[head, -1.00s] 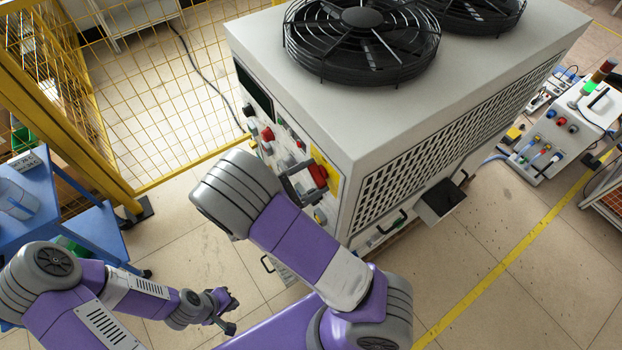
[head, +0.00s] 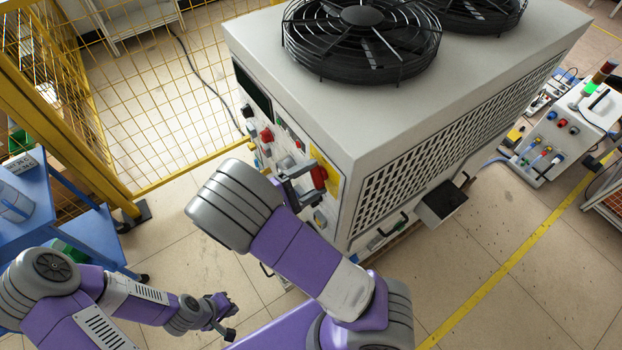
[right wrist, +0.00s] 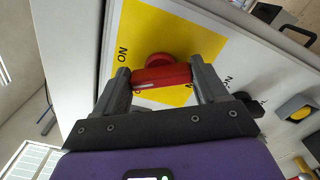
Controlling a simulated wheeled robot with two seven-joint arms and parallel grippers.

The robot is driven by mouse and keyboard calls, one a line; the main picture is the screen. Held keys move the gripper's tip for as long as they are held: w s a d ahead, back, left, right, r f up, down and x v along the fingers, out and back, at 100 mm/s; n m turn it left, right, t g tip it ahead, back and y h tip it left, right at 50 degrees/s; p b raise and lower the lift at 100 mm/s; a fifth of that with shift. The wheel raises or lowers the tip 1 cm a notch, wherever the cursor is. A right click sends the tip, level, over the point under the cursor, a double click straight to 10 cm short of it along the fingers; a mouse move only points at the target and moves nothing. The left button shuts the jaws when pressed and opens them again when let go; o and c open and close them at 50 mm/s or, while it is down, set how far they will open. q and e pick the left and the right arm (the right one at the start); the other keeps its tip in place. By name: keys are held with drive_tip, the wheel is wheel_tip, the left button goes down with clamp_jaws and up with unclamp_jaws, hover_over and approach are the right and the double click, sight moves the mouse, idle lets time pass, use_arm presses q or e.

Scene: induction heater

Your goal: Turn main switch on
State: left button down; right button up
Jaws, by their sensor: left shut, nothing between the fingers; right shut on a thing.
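The main switch is a red rotary handle (head: 319,177) on a yellow plate on the control panel of the big grey heater cabinet (head: 290,130). In the right wrist view the red handle (right wrist: 162,76) lies between the two fingers of my right gripper (right wrist: 162,82), which is shut on it. An "ON" mark (right wrist: 123,54) shows on the yellow plate beside the left finger. In the head view my right gripper (head: 302,184) is at the panel, partly hidden by my arm. My left gripper (head: 222,314) is shut and empty, low over the floor, away from the cabinet.
Other knobs and buttons, including a red one (head: 266,135), sit on the panel near my right gripper. A yellow mesh fence (head: 150,100) stands behind left. A blue table (head: 35,205) is at the left.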

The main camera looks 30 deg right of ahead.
drive_tip(key=o, duration=1.1)
drive_tip(key=shift+c, duration=0.2)
drive_tip(key=a, duration=0.7)
drive_tip(key=shift+s+a, duration=0.3)
drive_tip(key=shift+s, duration=0.1)
